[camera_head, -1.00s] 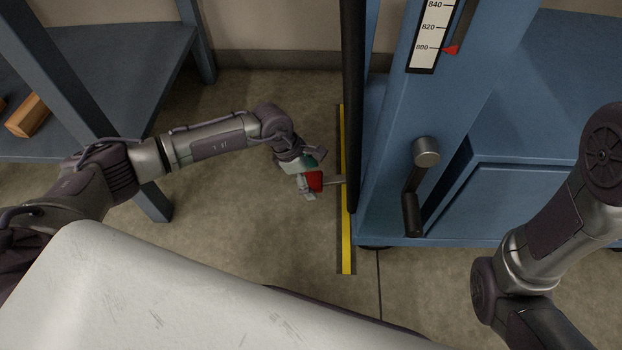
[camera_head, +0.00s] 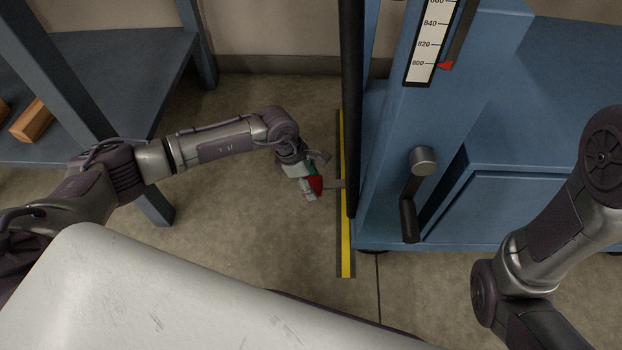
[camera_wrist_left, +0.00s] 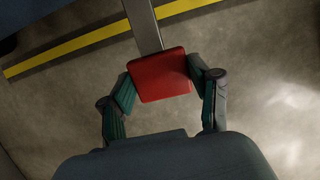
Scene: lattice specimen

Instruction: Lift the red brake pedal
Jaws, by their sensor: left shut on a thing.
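The red brake pedal (camera_head: 313,185) sticks out on a grey metal lever from the left side of the blue machine, low near the floor. My left gripper (camera_head: 309,187) is at the pedal, shut on it. In the left wrist view the red pedal plate (camera_wrist_left: 158,75) sits between the two green-padded fingers of my left gripper (camera_wrist_left: 160,88), which touch its left and right sides. Its grey lever (camera_wrist_left: 143,25) runs away to the top of that view. My right arm shows at the right edge of the head view, but its gripper is out of view.
The blue machine (camera_head: 480,95) stands right of the pedal, with a crank handle (camera_head: 412,195) and a scale with a red pointer (camera_head: 445,65). A yellow floor strip (camera_head: 345,235) runs beside it. A blue shelf (camera_head: 120,70) with a wooden block (camera_head: 33,120) stands at left.

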